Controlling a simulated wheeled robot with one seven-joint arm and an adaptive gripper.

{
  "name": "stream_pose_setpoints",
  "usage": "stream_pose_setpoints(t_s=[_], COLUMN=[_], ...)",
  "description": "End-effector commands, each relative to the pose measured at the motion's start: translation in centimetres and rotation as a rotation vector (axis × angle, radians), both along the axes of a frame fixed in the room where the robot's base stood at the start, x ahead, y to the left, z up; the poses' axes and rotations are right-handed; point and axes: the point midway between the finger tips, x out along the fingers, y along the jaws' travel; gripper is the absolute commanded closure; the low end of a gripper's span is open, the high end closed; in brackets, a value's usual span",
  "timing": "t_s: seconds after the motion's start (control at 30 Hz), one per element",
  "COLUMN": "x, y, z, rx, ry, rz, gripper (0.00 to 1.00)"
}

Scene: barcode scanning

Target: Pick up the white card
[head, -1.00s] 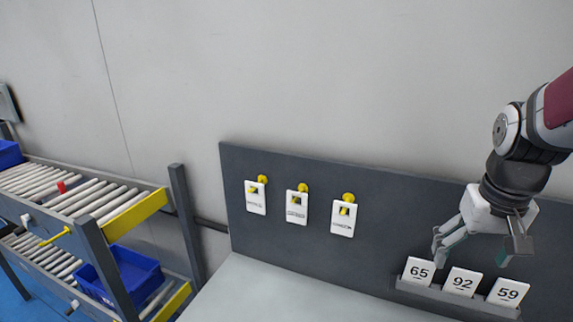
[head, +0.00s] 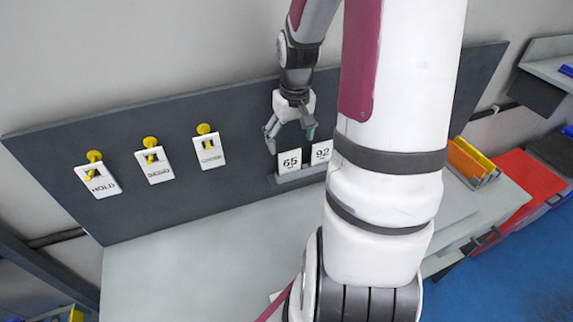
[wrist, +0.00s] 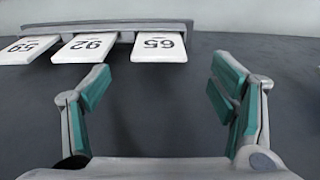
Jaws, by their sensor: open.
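Three white number cards lean in a row in a grey rack (head: 300,174). The 65 card (head: 289,160) and the 92 card (head: 321,152) show in the head view. The wrist view shows the 65 card (wrist: 159,47), the 92 card (wrist: 84,48) and the 59 card (wrist: 27,49); my arm hides the 59 card in the head view. Three white tags hang on yellow hooks: a left one reading HOLD (head: 103,181), a middle one (head: 157,172) and a right one (head: 210,157). My gripper (head: 291,133) is open and empty, just above the 65 card. Its fingers (wrist: 163,82) stand apart in the wrist view, with that card beyond them.
A dark grey panel (head: 232,115) backs the hooks and rack. The pale tabletop (head: 190,265) in front is mostly clear. Orange and yellow items (head: 470,158) stand in a holder at right, near a red bin (head: 525,178). My arm covers the picture's middle.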

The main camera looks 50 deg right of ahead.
Motion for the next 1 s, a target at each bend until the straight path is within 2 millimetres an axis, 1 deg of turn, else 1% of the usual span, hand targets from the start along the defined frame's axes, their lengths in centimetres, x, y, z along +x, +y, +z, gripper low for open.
stream_pose_setpoints(t_s=[0.03, 0.1, 0.27, 0.5, 0.6, 0.7, 0.9, 0.93, 0.97, 1.0], x=[0.1, 0.1, 0.2, 0.7, 0.8, 0.8, 0.8, 0.8, 0.8, 0.8], y=[0.0, 0.0, -0.1, -0.3, -0.4, -0.4, -0.5, -0.5, -0.5, -0.5], z=[-0.8, -1.4, -2.2, -5.5, -6.5, -6.9, -6.9, -6.9, -6.9, -6.9], rx=[0.002, 0.002, 0.001, 0.003, 0.002, 0.0, 0.0, 0.0, 0.0, 0.0], ry=[0.001, 0.001, 0.0, 0.003, 0.001, 0.0, -0.001, -0.001, -0.001, -0.001], rz=[-0.001, 0.0, 0.0, 0.002, 0.001, 0.0, 0.0, 0.0, 0.0, 0.0], gripper=[0.22, 0.22, 0.22, 0.22, 0.22, 0.22, 0.22, 0.26, 0.33, 0.42])
